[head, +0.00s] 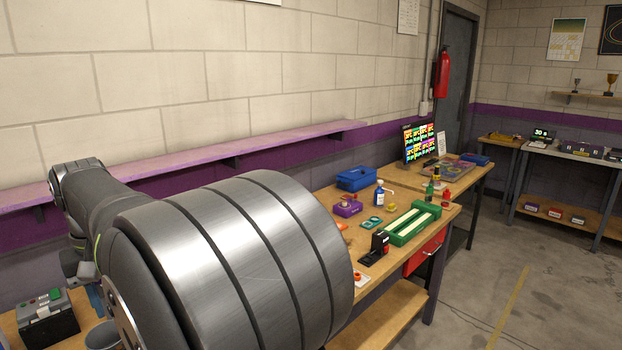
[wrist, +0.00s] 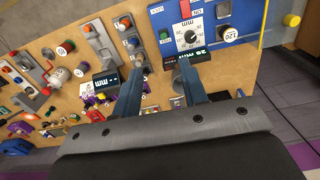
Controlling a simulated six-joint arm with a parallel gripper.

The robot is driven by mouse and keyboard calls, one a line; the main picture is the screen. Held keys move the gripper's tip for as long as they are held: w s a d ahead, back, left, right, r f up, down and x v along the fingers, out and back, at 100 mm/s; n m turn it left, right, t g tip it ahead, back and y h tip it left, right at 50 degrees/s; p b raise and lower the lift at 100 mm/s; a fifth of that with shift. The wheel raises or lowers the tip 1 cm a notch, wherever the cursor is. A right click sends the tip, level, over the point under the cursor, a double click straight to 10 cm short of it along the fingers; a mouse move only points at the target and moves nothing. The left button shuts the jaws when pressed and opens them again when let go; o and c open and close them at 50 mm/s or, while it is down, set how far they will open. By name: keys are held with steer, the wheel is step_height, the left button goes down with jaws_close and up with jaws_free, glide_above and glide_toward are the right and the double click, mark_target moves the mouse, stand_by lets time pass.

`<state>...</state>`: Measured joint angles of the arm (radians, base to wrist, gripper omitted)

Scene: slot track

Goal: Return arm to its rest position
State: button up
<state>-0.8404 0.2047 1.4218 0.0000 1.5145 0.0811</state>
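My arm (head: 235,262) fills the lower left and middle of the head view, with its large grey rounded link closest to the camera. My gripper is not visible in the head view. In the wrist view my gripper (wrist: 157,72) shows two blue-grey fingers set apart, with a gap between the tips. The fingers are over a wooden bench crowded with small items. Nothing is visibly held between them. The tips overlap items on the bench in the picture, and I cannot tell how far above them they are.
In the head view a wooden workbench (head: 338,197) carries a blue bin (head: 357,179), a green slotted track (head: 411,223) and a black device (head: 380,243). A purple shelf (head: 195,178) runs along the wall. The wrist view shows a blue panel with a dial (wrist: 189,37).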

steer(key=shift+f, duration=1.65)
steer(key=shift+o, duration=1.3)
steer(key=o, duration=1.1)
steer(key=w+a+r, duration=0.2)
steer(key=r, duration=0.1)
steer(key=shift+w+a+r, duration=0.1)
steer(key=shift+w+a, duration=0.05)
steer(key=shift+a, duration=0.05)
steer(key=f, duration=0.9)
steer(key=shift+w+a+f, duration=0.15)
steer(key=shift+w+a, duration=0.05)
steer(key=shift+w, duration=0.05)
